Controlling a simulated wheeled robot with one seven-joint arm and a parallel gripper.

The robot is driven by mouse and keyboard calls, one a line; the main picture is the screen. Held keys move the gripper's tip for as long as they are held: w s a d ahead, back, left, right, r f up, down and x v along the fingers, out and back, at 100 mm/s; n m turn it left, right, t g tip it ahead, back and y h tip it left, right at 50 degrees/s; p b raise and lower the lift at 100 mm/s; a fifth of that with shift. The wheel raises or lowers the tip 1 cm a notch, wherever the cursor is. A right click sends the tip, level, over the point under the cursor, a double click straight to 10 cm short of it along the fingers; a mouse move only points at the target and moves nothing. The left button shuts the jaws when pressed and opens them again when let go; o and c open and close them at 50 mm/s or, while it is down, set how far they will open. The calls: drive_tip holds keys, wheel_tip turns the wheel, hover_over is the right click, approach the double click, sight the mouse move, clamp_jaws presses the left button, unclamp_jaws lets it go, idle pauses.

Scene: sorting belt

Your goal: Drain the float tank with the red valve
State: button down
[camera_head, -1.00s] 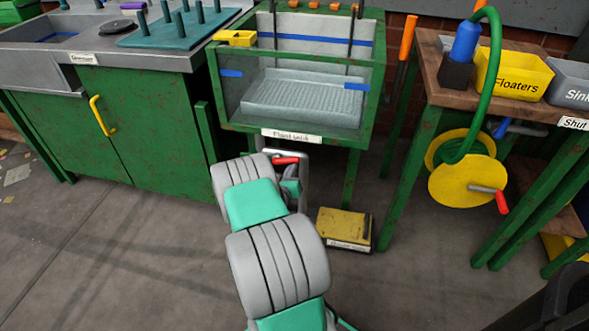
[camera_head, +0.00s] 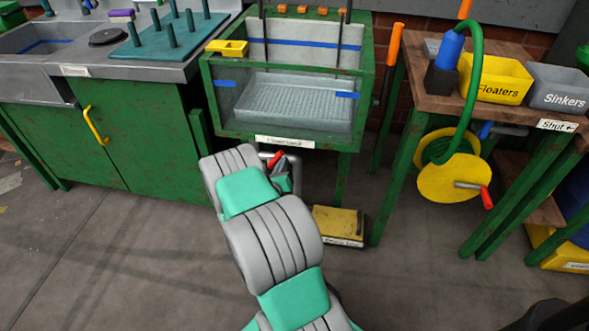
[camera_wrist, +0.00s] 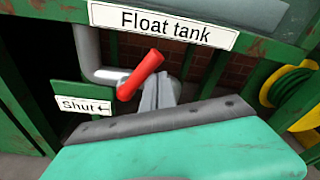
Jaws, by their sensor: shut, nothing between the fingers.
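The float tank (camera_head: 225,105) stands in a green frame at the back centre, with clear walls and a grey perforated tray inside. Its label (camera_wrist: 175,25) reads "Float tank" in the wrist view. The red valve handle (camera_wrist: 140,75) sits on a grey pipe (camera_wrist: 88,55) below the tank, tilted up to the right. It also shows in the head view (camera_head: 275,162), partly hidden by my arm.
A yellow pedal box (camera_head: 338,225) lies on the floor right of my arm. A yellow hose reel (camera_head: 455,180) with a red-handled crank hangs under the right bench. Yellow "Floaters" (camera_head: 495,82) and grey "Sinkers" (camera_head: 560,90) bins stand on that bench. A green cabinet (camera_head: 140,150) is at left.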

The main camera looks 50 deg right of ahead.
sight(276, 157)
drive_tip(key=shift+w+a+r+p, duration=0.45)
drive_tip(key=shift+w+r+p, duration=0.3)
drive_tip(key=shift+r, duration=0.1)
drive_tip(key=shift+w+a+r+p, duration=0.2)
drive_tip(key=shift+w+a+p, duration=0.1)
drive_tip(key=shift+w, duration=0.1)
drive_tip(key=shift+w+r, duration=0.15)
drive_tip(key=shift+w, duration=0.15)
